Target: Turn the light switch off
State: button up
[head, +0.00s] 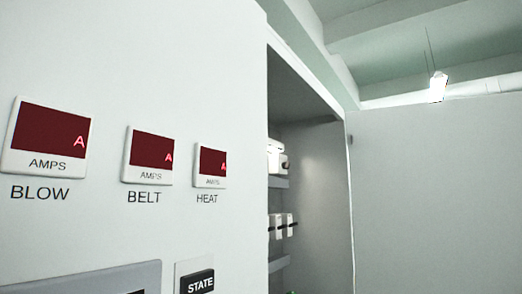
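No light switch that I can make out is in the head view. A lit lamp (438,87) hangs from the ceiling at the upper right. A pale control panel (190,60) fills the left half, with three dark red displays labelled AMPS over BLOW (48,131), BELT (150,148) and HEAT (211,160). My gripper is not in view.
An open cabinet (310,190) stands right of the panel, with small white devices (276,157) on rails inside. Its grey door (435,190) stands open and fills the right side. Pale beams cross the ceiling (420,30).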

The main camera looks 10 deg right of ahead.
aim_at(285, 165)
jog(key=i+l+z, duration=0.25)
jog(key=i+l, duration=0.7)
